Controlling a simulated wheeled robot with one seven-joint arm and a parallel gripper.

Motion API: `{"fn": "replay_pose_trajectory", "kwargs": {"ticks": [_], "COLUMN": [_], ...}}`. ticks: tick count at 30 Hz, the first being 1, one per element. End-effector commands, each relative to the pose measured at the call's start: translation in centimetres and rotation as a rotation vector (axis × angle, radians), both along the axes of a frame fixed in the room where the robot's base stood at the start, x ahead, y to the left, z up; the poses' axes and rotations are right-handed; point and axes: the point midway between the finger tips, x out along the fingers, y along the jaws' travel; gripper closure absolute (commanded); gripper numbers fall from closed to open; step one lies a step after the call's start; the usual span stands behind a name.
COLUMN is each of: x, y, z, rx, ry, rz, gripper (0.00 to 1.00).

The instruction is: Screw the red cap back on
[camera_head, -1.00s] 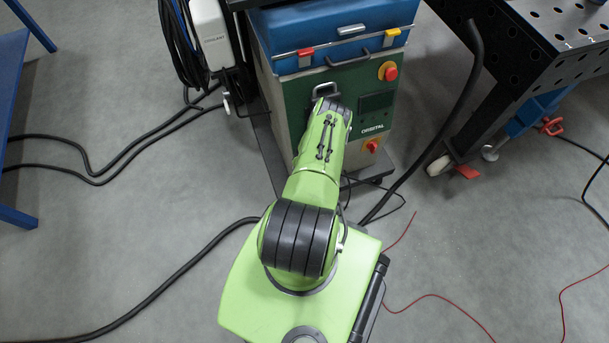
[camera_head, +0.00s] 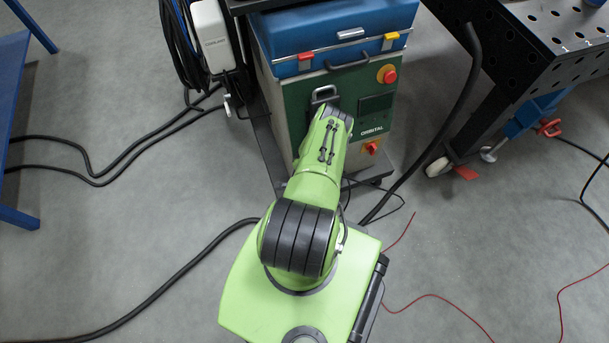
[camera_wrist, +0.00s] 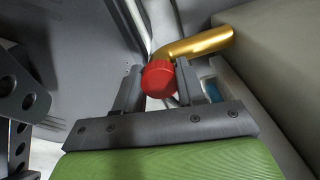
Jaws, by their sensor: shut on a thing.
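The red cap (camera_wrist: 158,78) is between the two fingers of my gripper (camera_wrist: 159,70) in the wrist view, and the fingers are shut on it. A bent gold tube (camera_wrist: 200,43) runs behind the cap, and its near end meets the cap in the picture. I cannot tell whether the cap is seated on the tube or only in front of it. In the head view my arm reaches toward the green machine front, and my gripper and the cap are hidden there.
A green machine (camera_head: 370,105) marked ORBITAL stands on a cart, with a blue case (camera_head: 310,30) on top. A black perforated table (camera_head: 540,40) is at the right. Black cables (camera_head: 130,165) and a red wire (camera_head: 430,297) lie on the floor. Grey floor is open at the left.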

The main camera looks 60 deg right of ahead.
Motion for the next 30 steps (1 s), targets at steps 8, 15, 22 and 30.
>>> {"fn": "replay_pose_trajectory", "kwargs": {"ticks": [8,15,22,30], "x": [0.0,0.0,0.0,0.0], "y": [0.0,0.0,0.0,-0.1], "z": [0.0,0.0,0.4,7.0], "rx": [0.001,0.001,0.0,-0.001], "ry": [0.0,0.0,0.0,-0.001], "rz": [-0.085,-0.083,-0.082,-0.08], "gripper": [0.56,0.31,0.31,0.31]}}
